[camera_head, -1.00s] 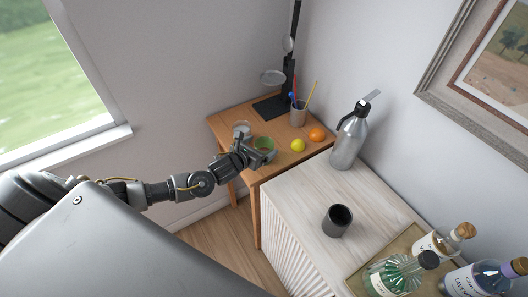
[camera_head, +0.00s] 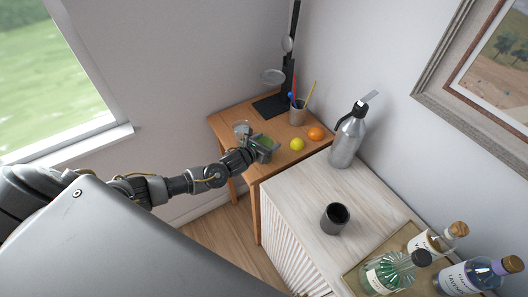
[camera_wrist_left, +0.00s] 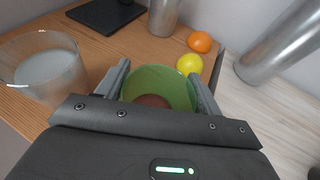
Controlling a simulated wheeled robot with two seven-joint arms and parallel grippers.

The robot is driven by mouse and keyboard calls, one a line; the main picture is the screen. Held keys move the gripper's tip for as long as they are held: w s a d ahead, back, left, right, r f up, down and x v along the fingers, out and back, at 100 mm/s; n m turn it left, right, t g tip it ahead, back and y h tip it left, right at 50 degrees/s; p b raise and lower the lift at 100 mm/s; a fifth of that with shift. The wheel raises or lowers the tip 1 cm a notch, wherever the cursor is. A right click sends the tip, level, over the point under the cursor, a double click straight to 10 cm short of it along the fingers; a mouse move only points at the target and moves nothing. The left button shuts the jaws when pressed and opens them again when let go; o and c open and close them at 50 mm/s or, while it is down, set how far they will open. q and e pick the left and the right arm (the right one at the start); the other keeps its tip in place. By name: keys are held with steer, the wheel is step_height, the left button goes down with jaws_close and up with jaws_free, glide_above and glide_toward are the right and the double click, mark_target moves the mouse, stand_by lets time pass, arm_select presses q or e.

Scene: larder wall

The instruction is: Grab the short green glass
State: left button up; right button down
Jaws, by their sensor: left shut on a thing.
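The short green glass (camera_wrist_left: 160,84) sits between the two fingers of my left gripper (camera_wrist_left: 162,98) in the left wrist view, with a brown patch showing inside it. In the head view the green glass (camera_head: 266,142) shows in part at the front of the wooden table, with my left gripper (camera_head: 262,149) around it. The left gripper is shut on the glass, one finger on each side. The fingers and palm hide the glass's lower part. I cannot tell whether its base touches the table. My right gripper is not in view.
A clear glass (camera_wrist_left: 45,68) stands close left of the gripper on the wooden table (camera_head: 292,155). A lemon (camera_head: 297,144), an orange (camera_head: 316,133) and a pencil cup (camera_head: 298,116) stand nearby. The pale cabinet (camera_head: 290,193) bears a steel bottle (camera_head: 347,140) and dark cup (camera_head: 335,218).

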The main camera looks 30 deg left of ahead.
arm_select(q)
steer(key=shift+c, duration=1.5)
steer(key=shift+r, duration=0.1)
steer(key=shift+w+r+b, duration=0.1)
steer(key=shift+r+b, duration=0.2)
steer(key=shift+r, duration=0.75)
steer(key=s+r, duration=0.1)
steer(key=r, duration=0.1)
steer(key=s+r+b, duration=0.1)
steer(key=s+r, duration=0.1)
steer(key=s+d+r+b, duration=0.1)
steer(key=r, duration=0.1)
steer(key=shift+s+d, duration=0.1)
steer(key=shift+s, duration=0.2)
steer(key=s+d+r+b, duration=0.2)
steer(key=s+r+b, duration=0.2)
steer(key=s, duration=0.5)
steer(key=shift+d+r+b, duration=0.25)
steer(key=shift+r+b, duration=0.1)
steer(key=shift+b, duration=0.1)
